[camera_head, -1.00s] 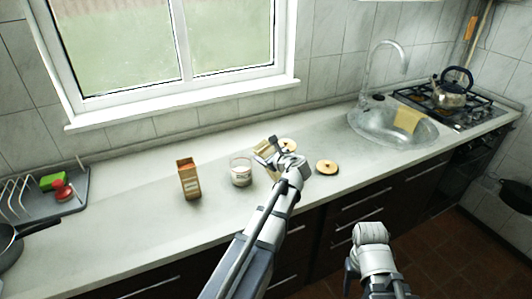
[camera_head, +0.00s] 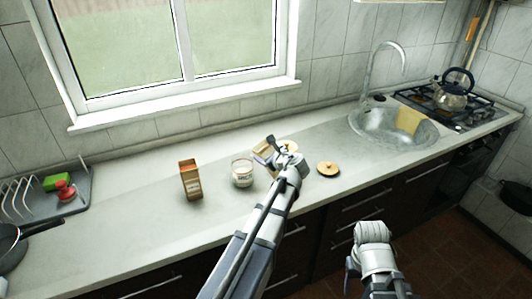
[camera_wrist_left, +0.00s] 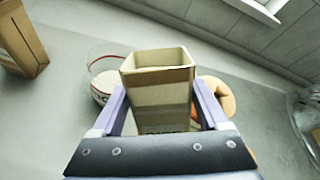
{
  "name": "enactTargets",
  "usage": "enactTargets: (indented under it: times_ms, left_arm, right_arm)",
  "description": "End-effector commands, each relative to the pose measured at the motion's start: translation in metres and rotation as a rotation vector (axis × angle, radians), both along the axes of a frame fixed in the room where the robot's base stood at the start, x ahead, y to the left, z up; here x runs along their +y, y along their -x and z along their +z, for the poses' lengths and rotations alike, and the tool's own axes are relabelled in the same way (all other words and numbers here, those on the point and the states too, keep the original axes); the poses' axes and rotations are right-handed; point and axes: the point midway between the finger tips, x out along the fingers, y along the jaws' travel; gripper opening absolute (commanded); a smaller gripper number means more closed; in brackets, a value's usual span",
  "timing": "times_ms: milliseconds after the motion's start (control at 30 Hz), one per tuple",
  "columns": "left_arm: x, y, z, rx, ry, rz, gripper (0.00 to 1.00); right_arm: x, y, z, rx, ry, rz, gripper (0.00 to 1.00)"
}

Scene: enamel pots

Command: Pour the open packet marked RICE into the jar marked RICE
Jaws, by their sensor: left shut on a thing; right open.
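My left gripper (camera_head: 273,152) is shut on an open-topped tan packet (camera_head: 262,151), held over the counter just right of the jar. In the left wrist view the packet (camera_wrist_left: 158,92) stands between the fingers with its open mouth showing; its marking cannot be read and its contents cannot be made out. The glass jar (camera_head: 242,174) stands open on the counter with pale contents and a label. My right gripper (camera_head: 350,272) is open, low in front of the counter.
A second brown packet (camera_head: 190,180) stands left of the jar. A dish rack (camera_head: 50,205) is at far left, the sink (camera_head: 380,125) at right. The counter front is clear.

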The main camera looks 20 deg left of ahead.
Motion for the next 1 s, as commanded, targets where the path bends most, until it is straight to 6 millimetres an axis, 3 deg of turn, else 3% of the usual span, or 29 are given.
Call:
enactTargets:
  times_ms: [1000]
  left_arm:
    - [0.005,0.001,0.008,-0.009,0.052,0.0,0.0]
  right_arm:
    - [0.0,0.0,0.014,0.0,0.0,0.0,0.58]
